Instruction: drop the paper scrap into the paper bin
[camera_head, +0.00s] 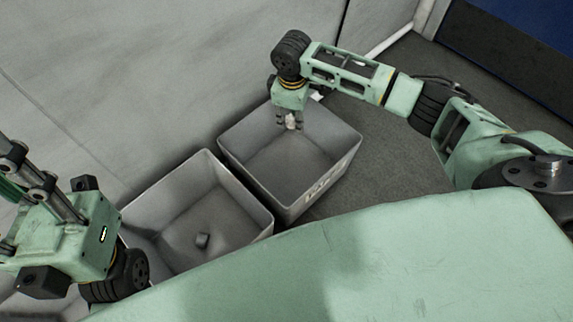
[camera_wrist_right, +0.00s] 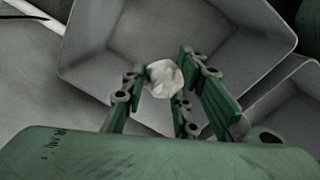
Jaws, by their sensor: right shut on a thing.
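The paper scrap is a small crumpled white piece (camera_wrist_right: 165,79), held between the fingers of my right gripper (camera_wrist_right: 160,95) in the right wrist view. In the head view it shows as a small pale spot (camera_head: 291,123) at the tips of my right gripper (camera_head: 290,121). The gripper points down over the right-hand grey bin (camera_head: 345,165), which has an unreadable label on its front wall. The bin looks empty. My left arm comes in at the left edge of the head view, but its fingertips are not visible.
Part of another light container (camera_head: 40,305) shows at the bottom left. A pale wall (camera_head: 130,80) rises behind the bins. Dark floor (camera_head: 395,150) lies to the right.

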